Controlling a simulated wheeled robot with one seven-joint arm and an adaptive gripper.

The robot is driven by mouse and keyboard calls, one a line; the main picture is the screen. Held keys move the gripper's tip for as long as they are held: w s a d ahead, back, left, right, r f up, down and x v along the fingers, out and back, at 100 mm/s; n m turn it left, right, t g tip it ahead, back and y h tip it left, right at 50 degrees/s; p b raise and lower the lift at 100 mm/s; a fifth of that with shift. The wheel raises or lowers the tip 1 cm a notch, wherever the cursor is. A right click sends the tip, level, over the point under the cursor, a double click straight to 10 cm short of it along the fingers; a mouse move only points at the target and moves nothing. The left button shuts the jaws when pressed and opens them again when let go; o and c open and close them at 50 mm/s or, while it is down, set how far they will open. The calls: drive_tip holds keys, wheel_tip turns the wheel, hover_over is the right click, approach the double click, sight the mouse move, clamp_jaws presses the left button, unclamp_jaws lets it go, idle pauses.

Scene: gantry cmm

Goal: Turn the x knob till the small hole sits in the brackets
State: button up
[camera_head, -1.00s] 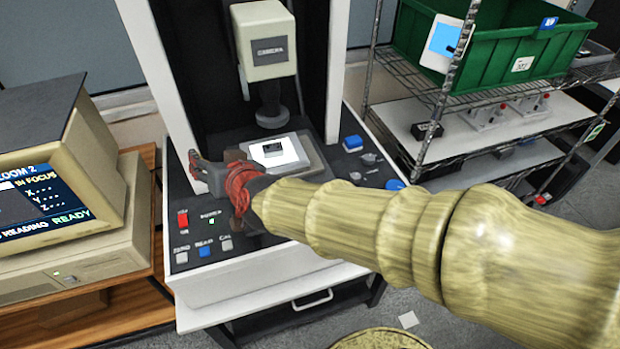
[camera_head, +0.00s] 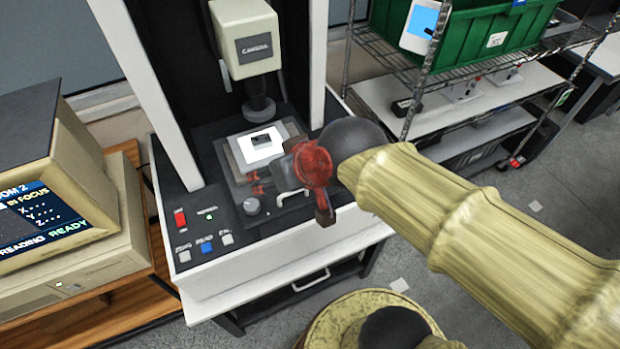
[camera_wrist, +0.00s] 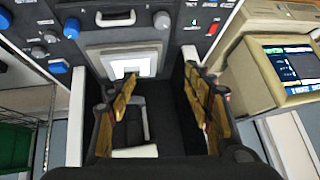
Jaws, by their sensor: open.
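My gripper (camera_head: 307,178) is open and empty, above the front right of the machine's stage in the head view. In the wrist view its two fingers (camera_wrist: 165,100) stand wide apart with nothing between them. A round grey knob (camera_head: 251,206) sits on the dark panel left of the gripper, apart from it. It also shows in the wrist view (camera_wrist: 162,20). Its label is not readable, so I cannot confirm it is the x knob. A small dark part lies on the lit white plate (camera_head: 252,157). The monitor screen (camera_head: 25,213) shows READY; I cannot make out hole or brackets.
A white handle (camera_head: 292,197) is just by the gripper. A red switch (camera_head: 180,217) and several buttons sit at the panel's left. The camera head (camera_head: 250,45) hangs over the stage. Blue knobs (camera_wrist: 72,28) show in the wrist view. A shelf with a green bin (camera_head: 480,40) stands right.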

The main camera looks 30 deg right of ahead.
drive_tip(key=s+d+g+h+p, duration=0.1)
drive_tip(key=s+d+h, duration=0.1)
drive_tip(key=s+d, duration=0.3)
drive_tip(key=shift+s+d+r+m+g, duration=0.2)
drive_tip(key=shift+s+m+g, duration=0.2)
drive_tip(key=shift+s, duration=0.25)
